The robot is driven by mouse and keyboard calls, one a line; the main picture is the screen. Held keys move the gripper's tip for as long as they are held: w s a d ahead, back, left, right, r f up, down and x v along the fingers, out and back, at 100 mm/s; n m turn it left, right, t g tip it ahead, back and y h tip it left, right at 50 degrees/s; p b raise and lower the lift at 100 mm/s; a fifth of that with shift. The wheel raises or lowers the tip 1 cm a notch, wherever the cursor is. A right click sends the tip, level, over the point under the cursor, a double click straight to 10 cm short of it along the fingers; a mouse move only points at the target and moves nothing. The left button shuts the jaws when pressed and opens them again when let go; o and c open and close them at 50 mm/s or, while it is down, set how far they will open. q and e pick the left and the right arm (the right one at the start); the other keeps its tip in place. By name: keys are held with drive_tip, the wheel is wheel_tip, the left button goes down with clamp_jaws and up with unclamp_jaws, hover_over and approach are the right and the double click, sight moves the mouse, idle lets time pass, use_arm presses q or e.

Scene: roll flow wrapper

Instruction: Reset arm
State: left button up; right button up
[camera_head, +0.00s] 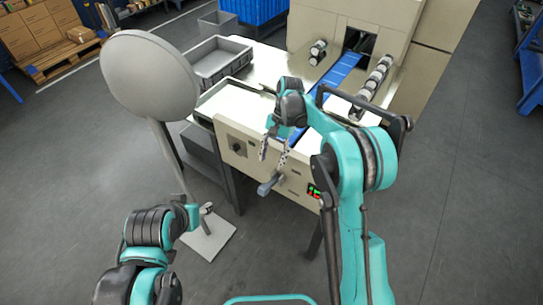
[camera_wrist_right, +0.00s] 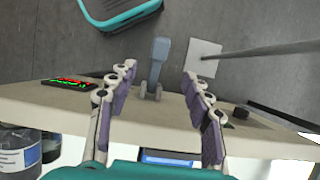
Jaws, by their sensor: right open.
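My right gripper (camera_head: 276,150) is open and empty, its two fingers apart in front of the front panel (camera_head: 229,151) of the beige wrapping machine. In the right wrist view, the spread fingers (camera_wrist_right: 158,82) have a grey lever (camera_wrist_right: 160,50) on the panel between them, with no contact visible. The lever (camera_head: 269,186) also shows below the fingers in the head view. My left arm (camera_head: 150,228) is low at the bottom left, apart from the machine; its fingers are mostly hidden.
A round grey disc (camera_head: 150,75) on a pole stands left of the machine. A grey tray (camera_head: 220,62) sits at the machine's left edge. A blue belt (camera_head: 338,75) runs into the machine between rollers. A red-green display (camera_head: 314,191) is on the panel. Floor at right is clear.

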drive_tip(key=s+d+r+n+t, duration=0.3)
drive_tip(key=s+d+r+t, duration=0.2)
drive_tip(key=s+d+r, duration=0.45)
drive_tip(key=s+d+n+t+h, duration=0.1)
drive_tip(key=s+d+n+t, duration=0.1)
drive_tip(key=s, duration=0.5)
drive_tip(key=s+d+n+t+h, duration=0.1)
drive_tip(key=s+d+n+t, duration=0.1)
drive_tip(key=s, duration=0.5)
drive_tip(key=shift+d+r+t+h, duration=0.3)
drive_tip(key=shift+d+r+t, duration=0.1)
drive_tip(key=shift+d+t, duration=0.35)
drive_tip(key=shift+a, duration=0.1)
